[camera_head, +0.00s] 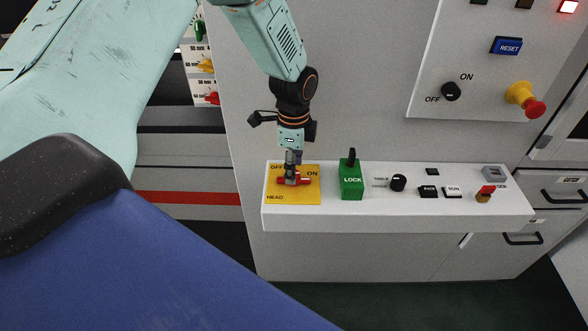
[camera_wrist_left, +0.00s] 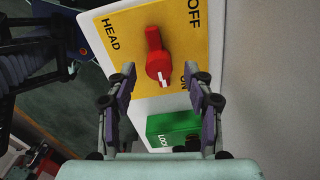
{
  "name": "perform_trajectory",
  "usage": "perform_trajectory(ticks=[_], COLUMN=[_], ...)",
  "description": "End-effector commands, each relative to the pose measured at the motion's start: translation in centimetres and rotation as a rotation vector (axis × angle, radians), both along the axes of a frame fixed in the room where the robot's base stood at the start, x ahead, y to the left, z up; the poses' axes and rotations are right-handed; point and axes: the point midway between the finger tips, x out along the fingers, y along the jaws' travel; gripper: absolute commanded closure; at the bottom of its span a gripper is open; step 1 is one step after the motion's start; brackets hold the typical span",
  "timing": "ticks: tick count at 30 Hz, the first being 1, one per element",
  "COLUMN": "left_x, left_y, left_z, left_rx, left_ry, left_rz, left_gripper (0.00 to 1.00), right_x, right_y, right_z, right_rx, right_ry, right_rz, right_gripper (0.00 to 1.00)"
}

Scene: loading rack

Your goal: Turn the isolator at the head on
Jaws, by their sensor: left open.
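The isolator is a red rotary knob (camera_wrist_left: 155,52) on a yellow plate (camera_wrist_left: 130,30) marked HEAD, OFF and ON. In the left wrist view the knob's white-marked end lies beside the word ON. In the head view the red knob (camera_head: 303,181) lies roughly level across the plate, partly hidden by my gripper. My left gripper (camera_head: 291,177) points down over the plate. In the left wrist view its open fingers (camera_wrist_left: 161,82) stand on either side of the knob's marked end, with gaps on both sides. My right gripper is not in view.
A green LOCK block (camera_head: 351,184) with a black lever stands just right of the plate. A black knob (camera_head: 398,183), small buttons and a red-topped switch (camera_head: 486,192) follow on the white console (camera_head: 390,218). An upright panel with an emergency stop (camera_head: 530,104) is above right.

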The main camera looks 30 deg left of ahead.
Motion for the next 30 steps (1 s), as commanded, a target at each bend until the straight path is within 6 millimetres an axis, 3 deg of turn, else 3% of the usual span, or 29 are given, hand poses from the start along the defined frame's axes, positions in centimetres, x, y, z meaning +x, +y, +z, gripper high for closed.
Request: perform_trajectory(ticks=[9, 15, 30], left_x=[0.1, 0.1, 0.0], left_y=[0.0, 0.0, 0.0], left_z=[6.7, 9.3, 10.2], left_rx=[0.0, 0.001, 0.0], left_ry=[-0.004, -0.002, 0.0], left_rz=[0.0, 0.0, -0.001], left_gripper=[0.48, 0.48, 0.48], right_x=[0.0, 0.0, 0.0], right_y=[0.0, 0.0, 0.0], right_z=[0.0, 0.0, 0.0], right_rx=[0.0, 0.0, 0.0], right_ry=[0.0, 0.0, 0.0], right_rz=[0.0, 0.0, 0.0], right_gripper=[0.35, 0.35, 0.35])
